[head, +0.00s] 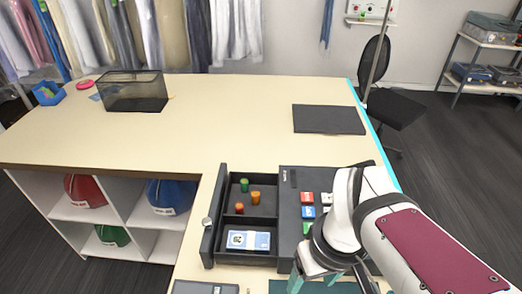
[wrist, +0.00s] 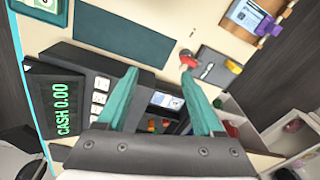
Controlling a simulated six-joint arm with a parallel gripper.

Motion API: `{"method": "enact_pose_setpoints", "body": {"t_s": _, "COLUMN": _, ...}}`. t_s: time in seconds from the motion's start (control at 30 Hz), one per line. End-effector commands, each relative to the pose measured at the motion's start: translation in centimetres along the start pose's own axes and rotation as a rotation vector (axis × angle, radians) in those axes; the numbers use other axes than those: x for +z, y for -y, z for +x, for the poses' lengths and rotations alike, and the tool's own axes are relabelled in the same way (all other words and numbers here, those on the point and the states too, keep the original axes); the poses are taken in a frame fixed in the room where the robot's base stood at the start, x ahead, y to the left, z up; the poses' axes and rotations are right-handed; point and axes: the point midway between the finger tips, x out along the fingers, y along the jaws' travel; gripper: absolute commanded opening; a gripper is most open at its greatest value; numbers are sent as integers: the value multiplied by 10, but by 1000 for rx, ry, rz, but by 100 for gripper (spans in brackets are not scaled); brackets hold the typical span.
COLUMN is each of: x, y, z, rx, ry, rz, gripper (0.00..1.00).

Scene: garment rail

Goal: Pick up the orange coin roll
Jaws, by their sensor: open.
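The orange coin roll (head: 256,197) stands in the upper compartment area of the open cash drawer (head: 221,215) in the head view. A green roll (head: 244,184) stands behind it to the left, and a red roll (head: 239,207) in front to the left. Banknotes (head: 248,239) lie in the front compartment. My gripper (wrist: 160,74) is open and empty, its teal fingers apart. In the head view it is at the bottom, in front and right of the drawer, partly cut off. The wrist view shows part of the drawer between the fingers; small coloured rolls there are partly hidden.
The register body (head: 290,182) with coloured keys stands right of the drawer, partly behind my arm. A dark mat (head: 329,119) and a mesh basket (head: 133,92) lie farther back on the table (head: 220,120). The table's middle is clear.

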Motion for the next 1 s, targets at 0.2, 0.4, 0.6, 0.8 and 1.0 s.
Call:
{"method": "enact_pose_setpoints", "body": {"t_s": 0.2, "x": -176, "y": -13, "z": 29, "rx": 214, "ry": -3, "rz": -1512, "gripper": 68}}
{"method": "enact_pose_setpoints", "body": {"t_s": 0.4, "x": -281, "y": 10, "z": 77, "rx": 403, "ry": 121, "rz": -2510, "gripper": 68}}
{"method": "enact_pose_setpoints", "body": {"t_s": 0.6, "x": -310, "y": 18, "z": 104, "rx": 461, "ry": 186, "rz": -2785, "gripper": 68}}
{"method": "enact_pose_setpoints", "body": {"t_s": 0.8, "x": -326, "y": 7, "z": 159, "rx": 458, "ry": 186, "rz": -2784, "gripper": 68}}
{"method": "enact_pose_setpoints", "body": {"t_s": 1.0, "x": -336, "y": 1, "z": 190, "rx": 461, "ry": 185, "rz": -2780, "gripper": 68}}
